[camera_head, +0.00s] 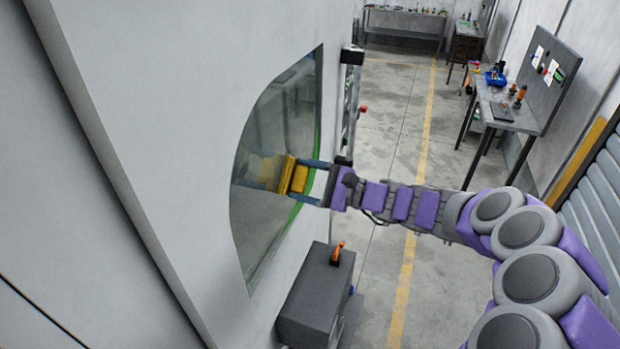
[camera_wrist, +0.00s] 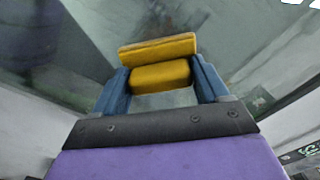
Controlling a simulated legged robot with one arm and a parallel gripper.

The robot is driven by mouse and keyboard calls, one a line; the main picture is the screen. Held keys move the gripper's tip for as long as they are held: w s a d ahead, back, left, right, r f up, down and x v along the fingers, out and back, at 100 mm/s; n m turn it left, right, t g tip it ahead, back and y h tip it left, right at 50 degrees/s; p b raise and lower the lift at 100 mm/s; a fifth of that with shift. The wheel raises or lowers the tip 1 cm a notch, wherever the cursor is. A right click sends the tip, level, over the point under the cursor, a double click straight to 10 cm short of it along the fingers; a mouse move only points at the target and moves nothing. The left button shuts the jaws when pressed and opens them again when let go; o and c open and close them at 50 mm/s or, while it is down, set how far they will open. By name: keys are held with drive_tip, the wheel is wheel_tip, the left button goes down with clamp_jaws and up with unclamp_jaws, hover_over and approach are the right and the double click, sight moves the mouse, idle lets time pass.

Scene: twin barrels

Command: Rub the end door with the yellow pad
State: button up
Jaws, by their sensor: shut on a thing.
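The yellow pad (camera_head: 287,174) is held between the blue fingers of my gripper (camera_head: 307,181). In the wrist view the pad (camera_wrist: 157,50) shows a wide front plate and a block behind it, with my gripper (camera_wrist: 160,78) shut on the block. The end door is a dark, glossy glass-like pane (camera_head: 275,125) in the white wall, on the left in the head view. The pad's face is at or very close to the pane, and its yellow reflection shows in it. I cannot tell for certain whether they touch.
A dark grey box (camera_head: 318,295) with an orange handle stands below my arm beside the white wall (camera_head: 165,110). A workbench (camera_head: 505,108) with tools stands at the right. The grey floor with a yellow line (camera_head: 402,285) is open between them.

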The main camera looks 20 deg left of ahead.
sight(283, 186)
drive_tip(key=shift+s+a, duration=0.15)
drive_tip(key=shift+s, duration=0.05)
drive_tip(key=shift+s+b, duration=0.6)
drive_tip(key=shift+s, duration=0.3)
drive_tip(key=shift+s+b, duration=0.3)
drive_tip(key=shift+s, duration=0.55)
drive_tip(key=d, duration=0.6)
drive_tip(key=shift+s, duration=0.2)
drive_tip(key=shift+p, duration=0.3)
drive_tip(key=shift+s+d, duration=0.1)
drive_tip(key=shift+d, duration=1.4)
drive_tip(key=shift+a, duration=0.15)
